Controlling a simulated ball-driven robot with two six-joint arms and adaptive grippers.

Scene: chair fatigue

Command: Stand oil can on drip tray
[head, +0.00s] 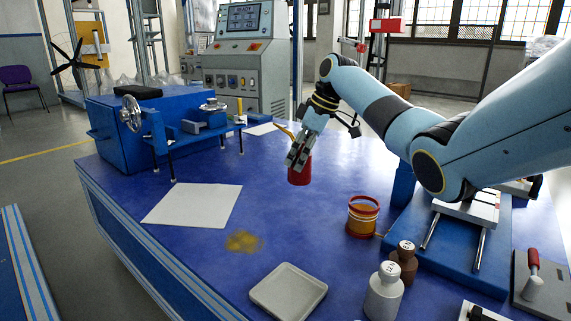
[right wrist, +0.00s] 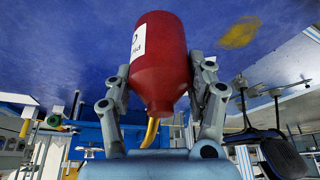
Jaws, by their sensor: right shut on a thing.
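The red oil can (head: 300,172) has a yellow spout and is held upright over the back middle of the blue table. My right gripper (head: 298,158) is shut on its upper part. In the right wrist view the can (right wrist: 160,60) sits between both fingers, with a white label on its side. I cannot tell whether its base touches the table. The drip tray (head: 288,292), a shallow, pale, square tray, lies empty at the front of the table, well apart from the can. My left gripper is not in view.
A yellow-brown stain (head: 243,241) lies between can and tray. An orange-and-red round container (head: 362,216), a brown bottle (head: 403,262) and a white bottle (head: 384,292) stand right of the tray. White paper (head: 192,204) lies left; a blue machine (head: 150,125) stands behind it.

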